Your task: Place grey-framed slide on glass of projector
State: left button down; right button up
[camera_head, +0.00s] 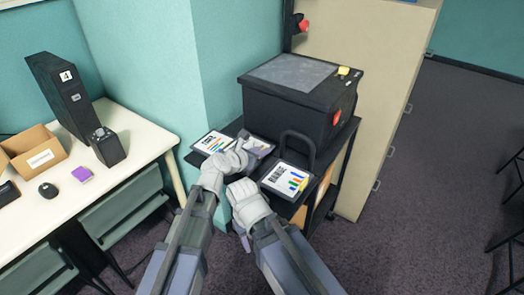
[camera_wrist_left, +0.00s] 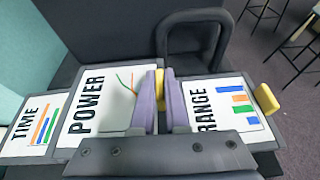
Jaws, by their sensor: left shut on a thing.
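The projector is a black box (camera_head: 300,105) with a pale glass (camera_head: 292,73) on top. Three printed slides lie on the black shelf before it: TIME (camera_head: 211,144) at left, POWER in the middle, RANGE (camera_head: 284,178) at right. In the left wrist view, the POWER slide (camera_wrist_left: 92,100) has a grey frame; the frames of TIME (camera_wrist_left: 30,125) and RANGE (camera_wrist_left: 225,93) also look greyish. My left gripper (camera_head: 258,148) is shut on the POWER slide's yellow tab (camera_wrist_left: 160,82), and hides much of that slide in the head view. My right gripper's fingers are mostly hidden behind its arm.
A black looped handle (camera_head: 300,140) stands between shelf and projector, close to the slides. A yellow piece (camera_head: 343,71) sits at the glass's right edge. A white table (camera_head: 125,150) with a box, mouse and purple block is at left. A beige cabinet (camera_head: 375,90) stands behind.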

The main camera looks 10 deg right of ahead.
pick_arm(q)
jog(key=shift+r+p, duration=1.7)
jog(key=shift+r, duration=0.7)
pick_arm(e)
jog(key=shift+r, duration=2.35)
pick_arm(q)
jog(key=shift+r, duration=0.1)
pick_arm(e)
jog(key=shift+r, duration=0.15)
